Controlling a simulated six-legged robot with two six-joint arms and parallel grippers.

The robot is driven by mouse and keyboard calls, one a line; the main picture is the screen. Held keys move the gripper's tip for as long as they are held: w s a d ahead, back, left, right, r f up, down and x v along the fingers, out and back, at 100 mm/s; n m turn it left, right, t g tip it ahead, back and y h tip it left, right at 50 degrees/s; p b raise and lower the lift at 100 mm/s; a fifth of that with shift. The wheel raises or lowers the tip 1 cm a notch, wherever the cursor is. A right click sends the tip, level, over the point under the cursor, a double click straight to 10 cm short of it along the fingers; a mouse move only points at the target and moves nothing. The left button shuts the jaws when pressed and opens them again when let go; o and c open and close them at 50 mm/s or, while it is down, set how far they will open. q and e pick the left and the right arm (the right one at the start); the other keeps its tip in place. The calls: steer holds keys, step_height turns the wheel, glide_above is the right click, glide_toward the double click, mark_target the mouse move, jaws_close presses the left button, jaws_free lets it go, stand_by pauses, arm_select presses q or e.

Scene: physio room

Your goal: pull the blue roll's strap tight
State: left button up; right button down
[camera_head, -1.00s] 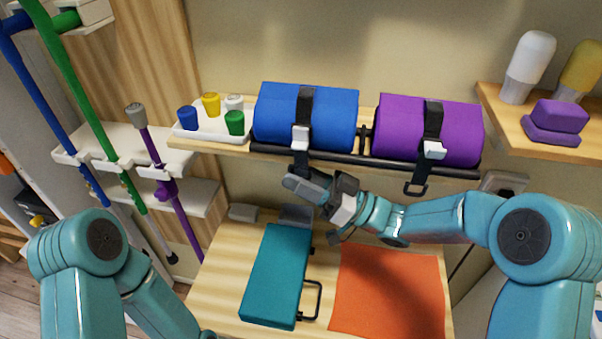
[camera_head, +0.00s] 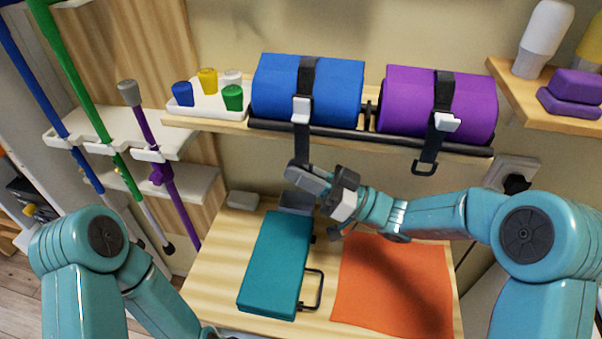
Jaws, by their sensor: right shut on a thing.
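The blue roll (camera_head: 337,92) lies on the wall shelf with a black strap (camera_head: 302,143) around it and a pale buckle (camera_head: 301,110) on its front. The strap's tail hangs straight down from the buckle, below the shelf edge, to my right gripper (camera_head: 304,179). The right gripper is shut on the strap's lower end, which its fingers hide. My left arm shows at the lower left, but its gripper is out of view.
A purple roll (camera_head: 473,105) with its own strap and hanging loop (camera_head: 424,168) lies to the right. A black bar (camera_head: 350,134) runs along the shelf front. Below are a teal block (camera_head: 275,262) and an orange cloth (camera_head: 393,285). Poles stand at left.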

arm_select(q)
step_height(320, 180, down, 3)
steer(key=shift+r+b, duration=0.2)
steer(key=shift+b, duration=0.35)
arm_select(e)
step_height(320, 180, down, 2)
steer(key=shift+w+f, duration=0.15)
steer(key=shift+f, duration=0.1)
steer(key=shift+d, duration=0.1)
steer(key=c, duration=1.4)
jaws_free()
steer(key=shift+f, duration=0.1)
steer(key=shift+o, duration=0.7)
steer(key=shift+w, duration=0.1)
arm_select(q)
step_height(320, 180, down, 3)
steer(key=b, duration=0.3)
steer(key=shift+f, duration=0.1)
arm_select(e)
steer(key=v, duration=1.6)
steer(key=shift+d+f, duration=0.1)
steer(key=shift+d, duration=0.05)
